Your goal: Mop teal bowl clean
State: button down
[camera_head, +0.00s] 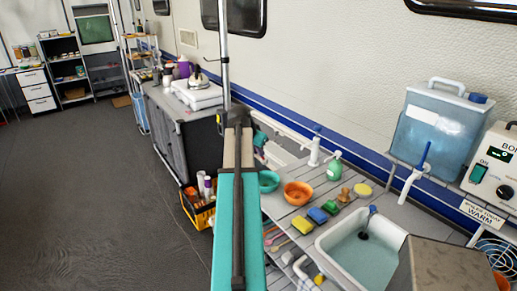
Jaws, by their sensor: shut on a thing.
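The teal bowl (268,181) stands on the slatted counter, just right of my teal arm link, which partly covers its left side. An orange bowl (298,193) stands to its right. A yellow-green sponge (302,225), a blue sponge (317,215) and a green sponge (331,207) lie in a row in front of the orange bowl. A wooden brush (344,195) and a round yellow pad (363,188) lie farther right. A green soap bottle (334,170) stands behind them. I cannot make out my gripper; my arm link hides part of the counter.
A white basin of water (398,238) is at the right, with a water tank (438,125) and boiler (493,168) beyond. Utensils (278,240) lie at the counter's left edge. A yellow crate (198,214) stands on the floor. The floor at left is clear.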

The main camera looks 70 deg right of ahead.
jog(key=shift+f+b, duration=0.55)
jog(key=shift+f, duration=0.8)
jog(key=shift+w, duration=0.1)
jog(key=w+a+f+n+t+y, duration=0.15)
jog(key=w+a+n, duration=0.25)
jog(key=w+a, duration=0.65)
jog(key=w+a+f+n+t, duration=0.2)
jog(key=w+a+f+n, duration=0.1)
jog(key=w+a, duration=0.7)
jog(key=w+a+f+n+t+y, duration=0.1)
jog(key=w+a+f+n+t, duration=0.2)
jog(key=w+a, duration=0.75)
jog(key=w+a+f+n+y, duration=0.1)
jog(key=w+a+n+y, duration=0.1)
jog(key=a, duration=1.1)
jog(key=w+a+f+n+y, duration=0.2)
jog(key=w+a+n, duration=0.2)
jog(key=a, duration=1)
jog(key=w+a+f+n+y+b, duration=0.1)
jog(key=w+a+n, duration=0.3)
jog(key=a, duration=1)
jog(key=shift+a+f+n+y, duration=0.15)
jog(key=shift+f+n+y, duration=0.45)
jog(key=shift+n, duration=0.3)
jog(key=shift+w+t, duration=0.1)
jog(key=shift+t, duration=0.15)
